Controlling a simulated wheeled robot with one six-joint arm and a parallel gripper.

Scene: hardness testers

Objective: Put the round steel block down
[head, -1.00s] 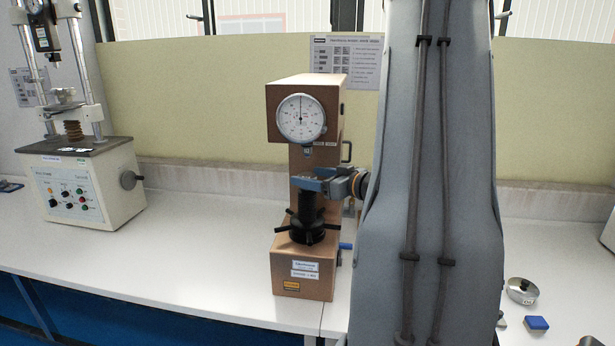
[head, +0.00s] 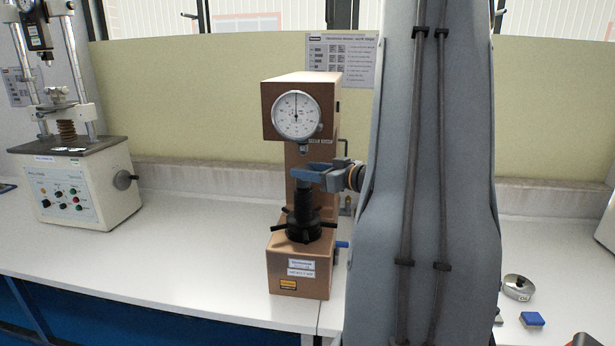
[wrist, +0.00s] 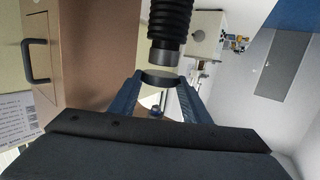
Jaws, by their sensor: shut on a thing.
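My gripper (head: 312,172) is at the brown hardness tester (head: 302,185), between its indenter (head: 303,148) and the black screw column (head: 303,205). In the wrist view its blue fingers (wrist: 160,90) are shut on the round steel block (wrist: 162,78), a dark-edged disc with a paler face. The block lies close to the grey anvil end (wrist: 166,56) of the black ribbed column; I cannot tell whether they touch. In the head view the fingers hide the block.
A cream tester (head: 80,185) stands at the left. At the right lie a round metal piece (head: 517,288) and a blue block (head: 532,319). The white bench (head: 205,245) is clear between the two testers. My arm covers the bench right of the brown tester.

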